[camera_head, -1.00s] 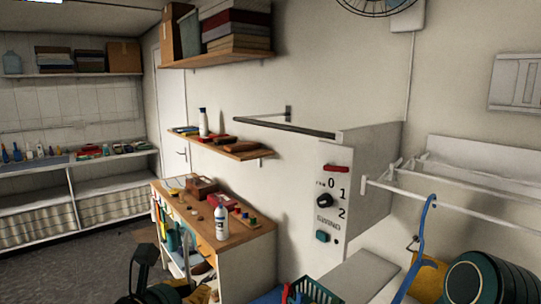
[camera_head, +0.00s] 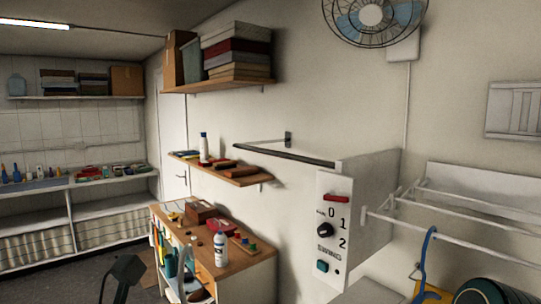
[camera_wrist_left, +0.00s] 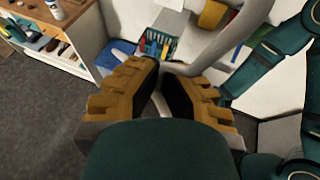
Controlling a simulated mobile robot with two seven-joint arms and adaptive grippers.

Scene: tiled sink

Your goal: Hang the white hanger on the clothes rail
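I cannot make out a white hanger with certainty. A dark horizontal rail (camera_head: 285,152) runs from the wall to the white panel with the dial. A white rack of several bars (camera_head: 460,225) is on the wall at the right.
A wooden bench (camera_head: 235,260) with a white bottle (camera_head: 220,248) stands left of the panel. Wooden shelves (camera_head: 225,172) are above it. A fan (camera_head: 370,15) is high on the wall. A basket of small items (camera_wrist_left: 155,43) lies beyond my left fingertips. A pale curved band (camera_wrist_left: 220,48) runs beside it.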

